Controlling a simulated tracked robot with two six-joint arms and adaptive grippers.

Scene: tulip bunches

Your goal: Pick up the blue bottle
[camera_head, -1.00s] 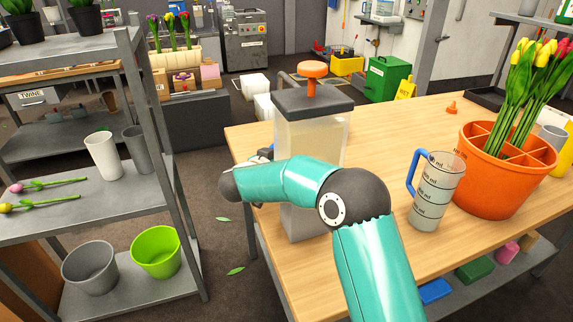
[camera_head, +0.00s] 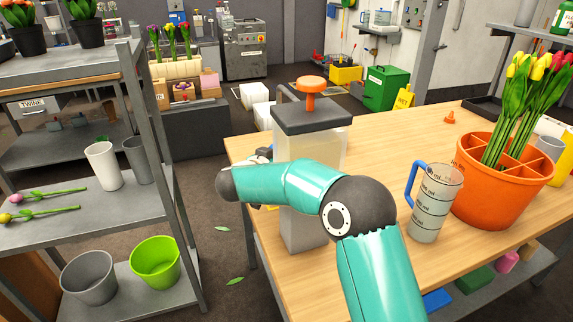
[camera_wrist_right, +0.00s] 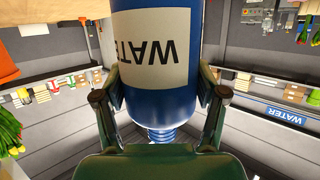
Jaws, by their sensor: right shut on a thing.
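The blue bottle (camera_wrist_right: 160,97) with a white label reading WATER fills the middle of the right wrist view. The label's lettering is upside down there. My right gripper (camera_wrist_right: 159,76) has one finger on each side of the bottle and is shut on it. In the head view my teal right arm crosses in front of a clear dispenser. The bottle does not show there, and only a small dark part shows beyond the end of the arm. My left gripper is not in view.
The clear dispenser (camera_head: 312,146) with an orange knob stands close behind my arm. A measuring jug (camera_head: 436,203) and an orange pot (camera_head: 493,196) of tulips stand on the wooden table (camera_head: 383,146). A grey shelf (camera_head: 127,202) with pots is at the left.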

